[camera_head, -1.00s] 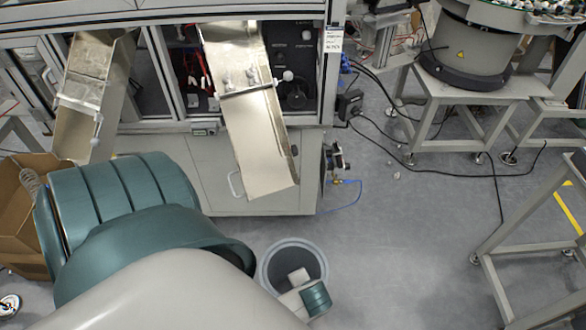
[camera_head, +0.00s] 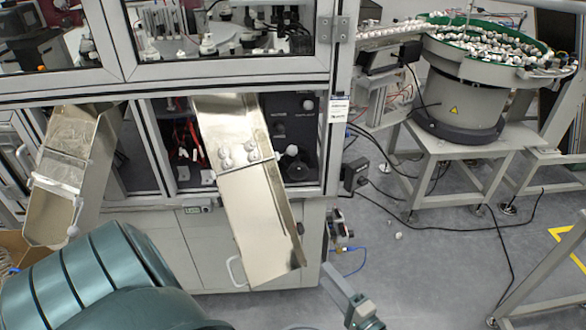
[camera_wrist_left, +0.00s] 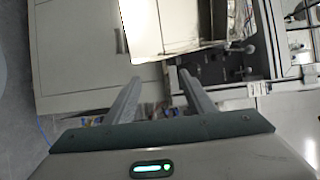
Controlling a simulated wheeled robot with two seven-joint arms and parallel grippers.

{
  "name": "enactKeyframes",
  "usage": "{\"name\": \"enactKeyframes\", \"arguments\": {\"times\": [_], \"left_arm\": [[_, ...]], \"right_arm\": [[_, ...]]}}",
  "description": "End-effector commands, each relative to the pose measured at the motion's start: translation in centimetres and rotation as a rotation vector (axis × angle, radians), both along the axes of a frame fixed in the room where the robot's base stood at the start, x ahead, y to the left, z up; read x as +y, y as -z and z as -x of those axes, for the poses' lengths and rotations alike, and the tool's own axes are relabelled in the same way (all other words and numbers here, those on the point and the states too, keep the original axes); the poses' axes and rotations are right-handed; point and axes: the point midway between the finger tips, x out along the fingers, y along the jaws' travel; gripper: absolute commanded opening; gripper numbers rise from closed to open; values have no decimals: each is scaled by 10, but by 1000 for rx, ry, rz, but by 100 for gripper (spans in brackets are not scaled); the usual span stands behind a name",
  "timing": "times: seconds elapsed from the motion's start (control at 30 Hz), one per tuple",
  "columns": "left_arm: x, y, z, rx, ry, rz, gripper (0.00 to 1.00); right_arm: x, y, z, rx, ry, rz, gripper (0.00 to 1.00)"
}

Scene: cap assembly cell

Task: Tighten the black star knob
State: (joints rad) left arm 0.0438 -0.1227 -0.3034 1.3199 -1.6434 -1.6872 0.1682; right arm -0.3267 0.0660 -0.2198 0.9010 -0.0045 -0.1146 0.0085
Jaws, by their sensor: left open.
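A dark, knob-like round shape (camera_head: 297,171) sits in the lower opening of the machine, just right of the middle metal chute, in the head view. It is small and dark, so its star outline cannot be made out. In the left wrist view the dark panel (camera_wrist_left: 205,66) shows at upper right, but I cannot pick out the knob for certain. My left gripper (camera_head: 344,290) is low in front of the cabinet, right of the chute's lower end and well below the knob. Its two fingers (camera_wrist_left: 160,78) are apart with nothing between them. My right gripper is not in view.
A second chute (camera_head: 70,175) is at left. A bowl feeder (camera_head: 460,95) on a stand (camera_head: 448,152) is at right, with cables on the floor. The floor right of the cabinet is mostly clear.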

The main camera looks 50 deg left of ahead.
Motion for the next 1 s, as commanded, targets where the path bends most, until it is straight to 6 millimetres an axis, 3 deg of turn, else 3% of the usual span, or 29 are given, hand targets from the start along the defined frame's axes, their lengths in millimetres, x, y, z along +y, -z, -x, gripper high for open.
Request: {"name": "enactKeyframes", "arguments": {"times": [0.2,0.63,1.0], "left_arm": [[-10,-18,-11,-29,7,-77,49],[-7,-19,-11,-29,6,-79,49],[24,-23,-17,-28,6,-80,49]], "right_arm": [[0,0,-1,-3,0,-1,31],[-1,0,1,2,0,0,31],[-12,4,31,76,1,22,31]]}}
